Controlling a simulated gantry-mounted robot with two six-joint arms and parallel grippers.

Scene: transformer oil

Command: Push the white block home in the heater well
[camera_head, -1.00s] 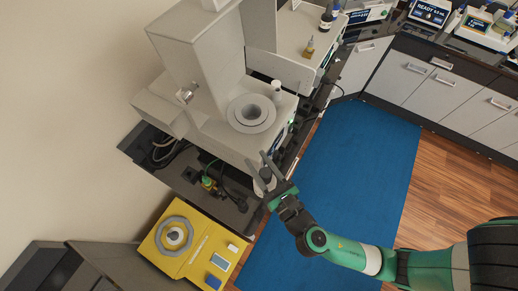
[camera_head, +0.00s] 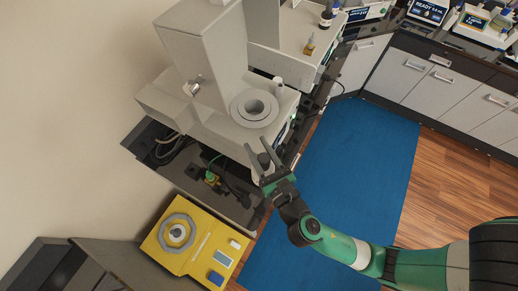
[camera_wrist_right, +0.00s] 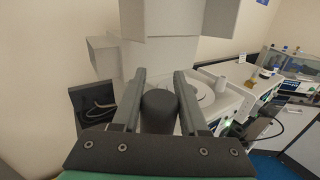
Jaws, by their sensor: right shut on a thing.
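My right gripper (camera_head: 263,158) is beside the front of the tall grey machine. It is shut on a dark cylinder, and the wrist view shows this cylinder (camera_wrist_right: 159,112) between the two fingers. I cannot tell how deep the piece sits. My gripper is apart from it, up and to the right. My left gripper is not in view.
The tall grey machine (camera_head: 205,48) has a round ringed opening (camera_head: 254,107) and a small white cylinder (camera_head: 278,85) on its ledge; the opening's rim also shows in the wrist view. Cables and a green-capped part lie on the dark bench below. The blue mat (camera_head: 345,180) is clear floor.

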